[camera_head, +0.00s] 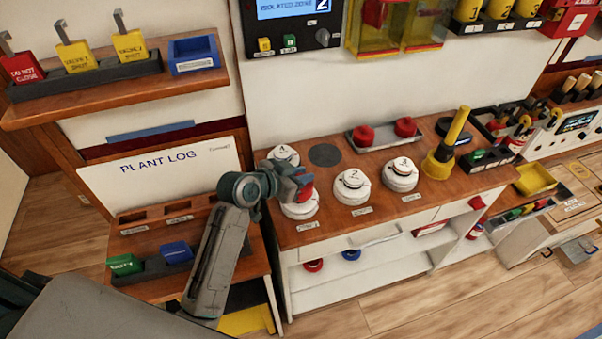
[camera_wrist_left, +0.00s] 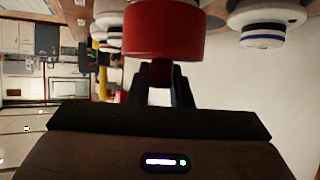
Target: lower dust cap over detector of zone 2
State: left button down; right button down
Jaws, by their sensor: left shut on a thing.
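My left gripper (camera_head: 299,178) is shut on a red dust cap (camera_head: 306,191). The cap also shows in the left wrist view (camera_wrist_left: 165,38), with the gripper's dark fingers (camera_wrist_left: 165,85) on its stem. In the head view, the cap appears over the white detector at the front left (camera_head: 300,209), which is partly hidden; I cannot tell whether they touch. The detector marked 2 (camera_head: 352,188) stands uncovered to its right. The detector marked 3 (camera_head: 400,178) is further right. Another white detector (camera_head: 283,156) stands behind the gripper. My right gripper is not in view.
A grey tray (camera_head: 384,137) with two more red caps lies behind the detectors. A yellow-handled tool (camera_head: 445,148) stands upright to the right. A dark round disc (camera_head: 325,155) lies flat on the wooden bench. The display (camera_head: 292,8) reads isolated zone 2.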

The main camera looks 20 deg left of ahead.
pick_arm(q)
jog(key=shift+f+b, duration=0.55)
jog(key=shift+f, duration=0.6)
jog(key=c, duration=1.2)
grip_release()
jog(key=shift+c, duration=0.2)
jog(key=shift+r, duration=0.1)
jog(key=shift+r+p, duration=0.5)
jog(key=shift+p, duration=0.1)
notch_tip(320, 180, up, 4)
jog(key=p, duration=0.3)
jog(key=shift+f+p, duration=0.2)
jog(key=shift+p, duration=0.1)
jog(key=s+d+p, duration=0.3)
jog(key=s+d, duration=0.1)
jog(key=s, duration=1.1)
jog(key=shift+s+d+r, duration=0.15)
jog(key=shift+s, duration=0.1)
